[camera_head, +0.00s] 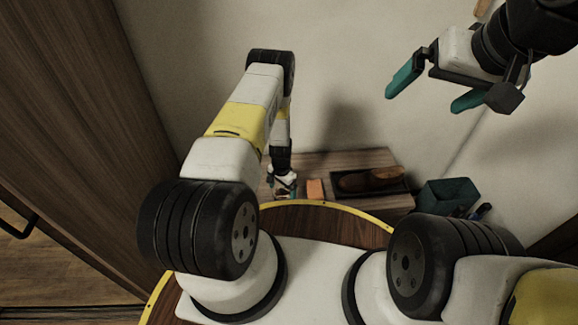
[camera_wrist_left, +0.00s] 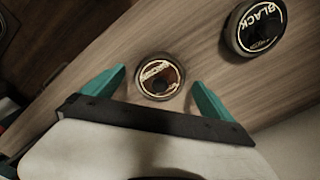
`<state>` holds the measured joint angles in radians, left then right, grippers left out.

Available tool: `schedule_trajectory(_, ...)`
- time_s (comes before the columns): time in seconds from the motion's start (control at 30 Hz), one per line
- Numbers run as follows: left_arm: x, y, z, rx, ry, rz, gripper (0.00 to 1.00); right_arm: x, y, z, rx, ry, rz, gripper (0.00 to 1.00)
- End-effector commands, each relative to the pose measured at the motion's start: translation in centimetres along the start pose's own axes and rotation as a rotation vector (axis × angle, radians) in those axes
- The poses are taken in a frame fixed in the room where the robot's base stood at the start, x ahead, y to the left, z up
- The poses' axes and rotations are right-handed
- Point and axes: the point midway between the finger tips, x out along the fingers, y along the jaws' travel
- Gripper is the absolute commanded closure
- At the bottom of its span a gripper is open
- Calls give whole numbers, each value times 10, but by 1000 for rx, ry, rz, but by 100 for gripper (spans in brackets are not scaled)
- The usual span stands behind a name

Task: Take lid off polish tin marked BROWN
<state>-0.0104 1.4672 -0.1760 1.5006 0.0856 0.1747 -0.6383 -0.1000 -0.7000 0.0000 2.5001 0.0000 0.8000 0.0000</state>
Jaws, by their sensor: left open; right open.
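In the left wrist view, a small round tin with a brown-red top and a dark rim (camera_wrist_left: 159,76) stands on the wooden surface. Its lettering is too blurred to read surely. My left gripper (camera_wrist_left: 159,77) is open, with one teal finger on each side of this tin. I cannot tell whether the fingers are level with it or above it. A second tin, dark and marked BLACK (camera_wrist_left: 256,28), stands to the upper right, clear of the fingers. In the head view my left gripper (camera_head: 285,188) is small, low over the bench. My right gripper (camera_head: 422,100) is open and empty, high at the upper right.
The wooden bench (camera_head: 345,160) also carries an orange block (camera_head: 316,189) and a dark tray (camera_head: 339,189) with brown shoes (camera_head: 372,179). A teal bin (camera_head: 447,196) stands right of the bench. A pale wall is behind; a dark wooden panel (camera_head: 90,110) is at left.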

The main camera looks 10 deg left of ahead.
Motion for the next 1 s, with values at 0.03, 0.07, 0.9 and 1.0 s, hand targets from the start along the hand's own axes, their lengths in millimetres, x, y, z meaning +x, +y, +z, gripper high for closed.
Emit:
schedule_trajectory(0.03,0,0,0,0,0,0,3,0,0,0,0,0,0,0)
schedule_trajectory(0.07,0,0,0,0,0,0,3,0,0,0,0,0,0,0)
schedule_trajectory(0.9,-21,0,-1,0,2,-1,60,0,0,0,0,0,0,0)
schedule_trajectory(1.0,-36,-1,-1,-1,2,-1,60,0,0,0,0,0,0,0)
